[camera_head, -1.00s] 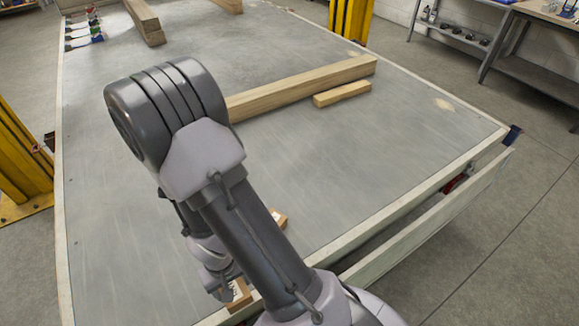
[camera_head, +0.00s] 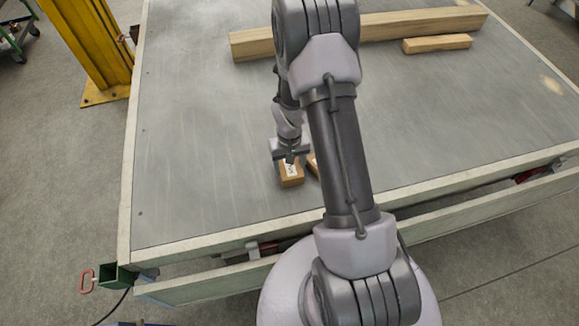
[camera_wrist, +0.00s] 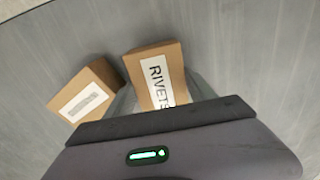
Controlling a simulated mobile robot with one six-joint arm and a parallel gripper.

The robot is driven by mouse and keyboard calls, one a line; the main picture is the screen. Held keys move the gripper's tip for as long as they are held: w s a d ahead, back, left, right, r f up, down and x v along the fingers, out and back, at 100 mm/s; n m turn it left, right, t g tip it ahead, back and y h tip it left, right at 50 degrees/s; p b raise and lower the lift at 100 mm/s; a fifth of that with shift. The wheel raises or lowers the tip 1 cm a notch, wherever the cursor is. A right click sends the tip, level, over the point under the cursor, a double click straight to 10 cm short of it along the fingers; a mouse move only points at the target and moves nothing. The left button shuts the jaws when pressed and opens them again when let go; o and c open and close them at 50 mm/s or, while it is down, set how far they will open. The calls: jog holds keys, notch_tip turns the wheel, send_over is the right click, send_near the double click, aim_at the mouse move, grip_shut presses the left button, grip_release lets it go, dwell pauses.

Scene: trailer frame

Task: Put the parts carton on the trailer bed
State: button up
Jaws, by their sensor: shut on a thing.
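The parts carton, a small brown box with a white label reading RIVETS (camera_wrist: 157,72), is between the fingers of my gripper (camera_wrist: 160,98) in the wrist view. In the head view, my gripper (camera_head: 289,158) points down over the near part of the grey trailer bed (camera_head: 200,150), with the carton (camera_head: 291,178) under it. My gripper is shut on this carton. The carton is over the bed; I cannot tell whether its underside touches the surface.
A second brown carton (camera_wrist: 88,92) stands close to the left in the wrist view; my arm partly hides it (camera_head: 313,164) in the head view. A long timber (camera_head: 400,25) and a short block (camera_head: 437,44) lie farther back. A yellow post (camera_head: 95,45) stands left of the bed.

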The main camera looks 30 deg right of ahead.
jog(key=shift+r, duration=0.1)
jog(key=o, duration=1.4)
